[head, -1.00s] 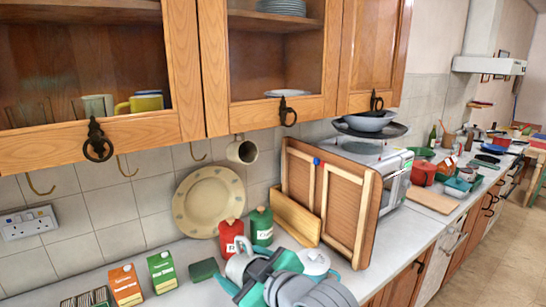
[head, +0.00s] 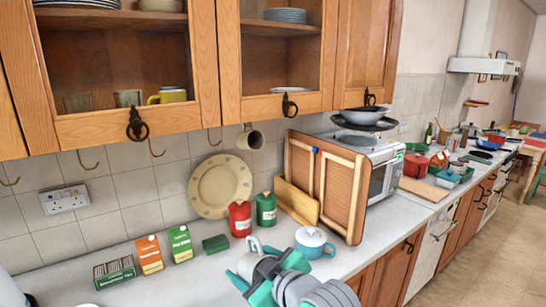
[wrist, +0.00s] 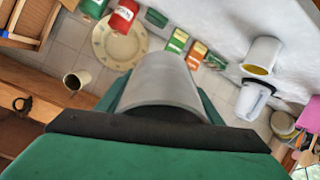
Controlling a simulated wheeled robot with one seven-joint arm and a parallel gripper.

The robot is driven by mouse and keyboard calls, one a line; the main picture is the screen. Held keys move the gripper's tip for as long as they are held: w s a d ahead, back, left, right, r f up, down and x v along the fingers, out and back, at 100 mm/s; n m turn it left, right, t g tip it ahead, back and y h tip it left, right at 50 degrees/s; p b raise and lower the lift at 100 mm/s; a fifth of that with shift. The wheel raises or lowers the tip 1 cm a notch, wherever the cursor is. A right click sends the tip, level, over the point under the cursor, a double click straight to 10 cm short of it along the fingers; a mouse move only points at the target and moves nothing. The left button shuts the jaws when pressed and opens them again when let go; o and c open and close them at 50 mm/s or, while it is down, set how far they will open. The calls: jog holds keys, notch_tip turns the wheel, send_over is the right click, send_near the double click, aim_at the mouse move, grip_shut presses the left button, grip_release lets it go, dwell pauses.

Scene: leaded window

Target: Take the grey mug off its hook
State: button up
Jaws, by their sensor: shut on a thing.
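A beige mug (head: 250,138) hangs from a hook under the wall cabinet. It also shows in the wrist view (wrist: 77,78). Other hooks (head: 92,160) to its left hang empty.
A plate (head: 219,186) and wooden panel (head: 341,195) lean at the back.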

jog(key=w+d+f+m+t+h, duration=0.1)
jog(key=d+f+m+h, duration=0.15)
jog(key=d+f, duration=0.4)
jog(key=w+d+f+m+t+h, duration=0.1)
jog(key=d+f+m+h, duration=0.2)
jog(key=f, duration=0.7)
jog(key=w+d+f+m+h, duration=0.1)
jog(key=d+f+m+h, duration=0.15)
jog(key=d+f, duration=0.45)
jog(key=s+a+f, duration=0.3)
jog(key=s+f, duration=0.1)
jog(key=f, duration=0.6)
jog(key=s+a+f, duration=0.3)
jog(key=a+f, duration=0.1)
jog(key=f, duration=0.6)
jog(key=s+a+f, duration=0.4)
jog(key=f, duration=0.6)
jog(key=shift+s+n+t, duration=0.3)
jog(key=shift+s+n, duration=0.05)
jog(key=shift+n, duration=0.05)
